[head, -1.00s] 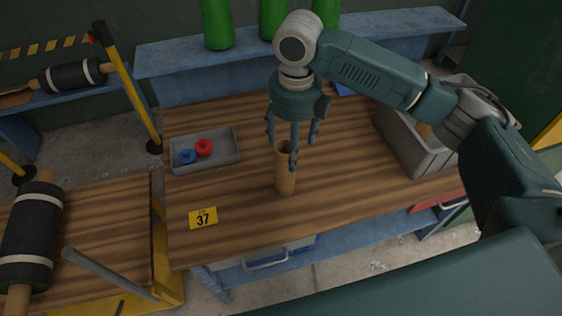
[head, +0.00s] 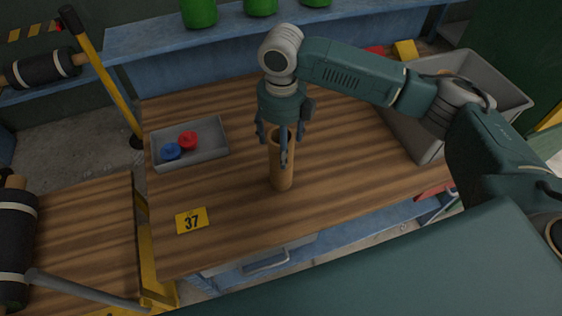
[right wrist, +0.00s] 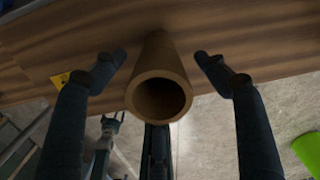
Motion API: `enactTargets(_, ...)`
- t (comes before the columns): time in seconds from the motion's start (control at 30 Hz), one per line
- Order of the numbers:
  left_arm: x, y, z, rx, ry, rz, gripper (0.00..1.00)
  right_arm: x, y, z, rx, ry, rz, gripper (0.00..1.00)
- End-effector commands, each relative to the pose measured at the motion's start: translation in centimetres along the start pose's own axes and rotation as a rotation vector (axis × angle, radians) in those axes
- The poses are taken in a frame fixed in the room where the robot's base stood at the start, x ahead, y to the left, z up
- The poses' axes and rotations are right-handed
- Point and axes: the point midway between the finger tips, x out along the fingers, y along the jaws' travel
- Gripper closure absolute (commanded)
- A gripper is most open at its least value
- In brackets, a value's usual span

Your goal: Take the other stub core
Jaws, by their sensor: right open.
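The stub core (head: 281,172) is a brown cardboard tube standing upright on the striped wooden bench top (head: 330,205). My right gripper (head: 276,140) is above it, pointing down, with its fingers spread around the tube's upper end. In the right wrist view the tube's open mouth (right wrist: 160,98) sits between the spread fingers of the right gripper (right wrist: 162,75), with gaps on both sides. A dark pronged shape low left in that view may be my left gripper (right wrist: 110,125); its opening is unclear. It does not show in the head view.
A grey tray (head: 207,158) with a blue and a red knob-like piece lies to the left. A yellow 37 marker (head: 191,221) is near the front. A large grey crate (head: 402,130) stands at right. Green cylinders (head: 199,12) stand on the back shelf.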

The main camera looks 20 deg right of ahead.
Motion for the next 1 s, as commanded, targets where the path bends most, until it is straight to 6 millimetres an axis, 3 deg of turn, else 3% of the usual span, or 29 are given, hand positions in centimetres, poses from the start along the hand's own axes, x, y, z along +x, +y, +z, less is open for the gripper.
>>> enactTargets(0.17,-0.7,0.0,-0.5,0.002,0.006,0.0,0.08,1.2,0.0,0.0,0.001,0.002,-0.001,0.27)
enactTargets(0.33,-2.3,0.0,-0.4,0.002,0.003,0.0,0.08,3.6,0.1,-0.1,0.0,0.005,0.0,0.27)
enactTargets(0.5,-2.5,0.0,-0.2,0.002,-0.001,0.001,0.08,5.6,0.1,0.0,0.0,0.002,-0.001,0.27)
enactTargets(0.73,-2.4,0.1,0.4,0.002,-0.009,0.001,0.08,6.0,0.1,0.0,-0.001,-0.001,-0.001,0.27)
enactTargets(0.77,-2.4,0.1,0.4,0.002,-0.009,0.001,0.08,5.9,0.1,0.0,-0.001,-0.001,-0.001,0.29)
enactTargets(1.0,-2.4,0.1,0.4,0.001,-0.009,0.001,0.08,5.9,0.1,0.0,-0.001,-0.001,-0.001,0.77)
